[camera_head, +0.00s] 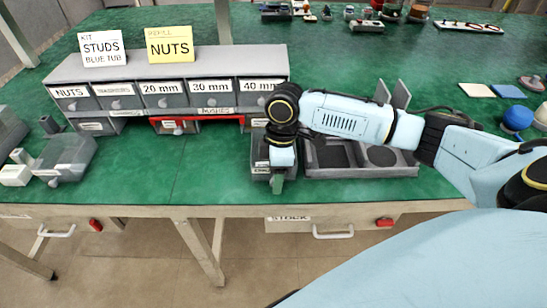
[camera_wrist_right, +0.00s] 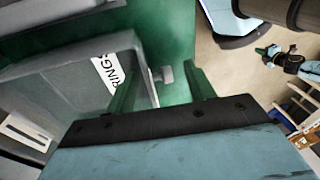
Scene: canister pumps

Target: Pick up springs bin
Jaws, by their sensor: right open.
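The springs bin is a small grey bin (camera_head: 260,158) at the front table edge in the head view, mostly hidden behind my right wrist. In the right wrist view the bin (camera_wrist_right: 75,85) fills the left side, with a white label ending in "RING" plus a partly hidden letter, and a small grey knob (camera_wrist_right: 166,75). My right gripper (camera_head: 277,184) points down at the bin's front. In the wrist view its green fingers (camera_wrist_right: 162,92) are apart, with the knob appearing between their tips; contact cannot be told. My left gripper does not show.
A grey drawer rack (camera_head: 190,66) with labelled bins stands left. A grey tray (camera_head: 360,172) with compartments sits right of the bin. A "STOCK" drawer (camera_head: 290,226) hangs below.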

